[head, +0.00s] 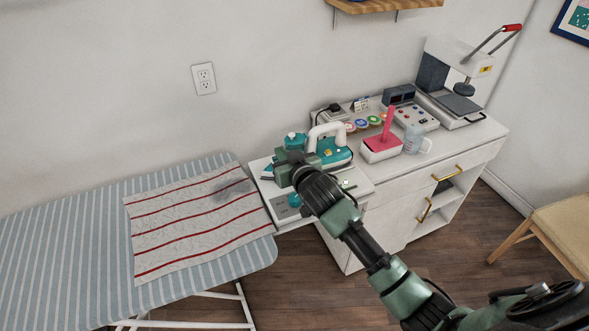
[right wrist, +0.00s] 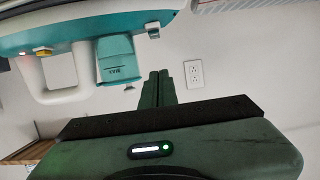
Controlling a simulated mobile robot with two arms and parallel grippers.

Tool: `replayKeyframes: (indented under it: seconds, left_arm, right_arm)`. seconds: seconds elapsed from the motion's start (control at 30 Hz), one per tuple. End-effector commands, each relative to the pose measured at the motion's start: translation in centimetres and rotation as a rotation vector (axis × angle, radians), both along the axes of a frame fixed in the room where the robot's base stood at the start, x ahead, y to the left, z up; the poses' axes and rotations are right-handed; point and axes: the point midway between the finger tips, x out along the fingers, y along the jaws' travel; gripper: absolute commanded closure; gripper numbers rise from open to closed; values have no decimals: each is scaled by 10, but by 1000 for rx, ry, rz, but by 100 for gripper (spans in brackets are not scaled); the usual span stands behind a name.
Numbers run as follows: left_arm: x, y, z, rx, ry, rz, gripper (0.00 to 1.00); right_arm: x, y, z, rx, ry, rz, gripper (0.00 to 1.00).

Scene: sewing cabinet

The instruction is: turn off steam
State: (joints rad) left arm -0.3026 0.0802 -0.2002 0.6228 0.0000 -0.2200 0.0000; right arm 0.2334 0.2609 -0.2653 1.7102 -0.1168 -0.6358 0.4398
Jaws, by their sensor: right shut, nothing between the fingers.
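A teal and white iron (head: 330,152) sits on a white steam station (head: 355,178) at the left end of the white cabinet. It also shows in the right wrist view (right wrist: 90,35), upside down at the upper left. Teal knob-like parts show at the station's back (head: 296,140) and front (head: 295,200). My right gripper (head: 283,165) is over the station, left of the iron, and covers part of both. In the right wrist view its fingers (right wrist: 160,77) are together with nothing between them, and look apart from the iron. My left gripper is out of view.
A striped ironing board (head: 60,235) with a red-striped cloth (head: 195,220) stands at left. The cabinet also holds a pink container (head: 381,152), a clear cup (head: 414,139), a control box (head: 411,116) and a heat press (head: 455,75). A wall outlet (head: 204,78) is behind.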

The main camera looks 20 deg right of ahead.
Motion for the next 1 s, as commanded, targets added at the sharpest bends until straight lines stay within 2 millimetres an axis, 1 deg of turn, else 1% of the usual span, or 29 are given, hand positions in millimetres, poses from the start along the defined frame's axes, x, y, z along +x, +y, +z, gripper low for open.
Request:
replayKeyframes:
  seconds: [0.03,0.2,0.3,0.4,0.5,0.6,1.0]
  left_arm:
    - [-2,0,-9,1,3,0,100]
    - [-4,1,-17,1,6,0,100]
    - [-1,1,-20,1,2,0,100]
    - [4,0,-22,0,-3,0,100]
    - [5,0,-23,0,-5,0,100]
    - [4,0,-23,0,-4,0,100]
    - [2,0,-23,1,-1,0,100]
  right_arm:
    - [-14,0,-10,0,7,2,100]
    - [-49,-1,-6,-1,7,1,100]
    - [-66,-2,-3,0,6,0,100]
    - [-79,-3,-1,-1,6,1,100]
    - [-87,-3,0,-1,6,0,100]
    - [-90,-3,2,-1,6,0,100]
    - [-90,-3,2,-1,6,0,100]
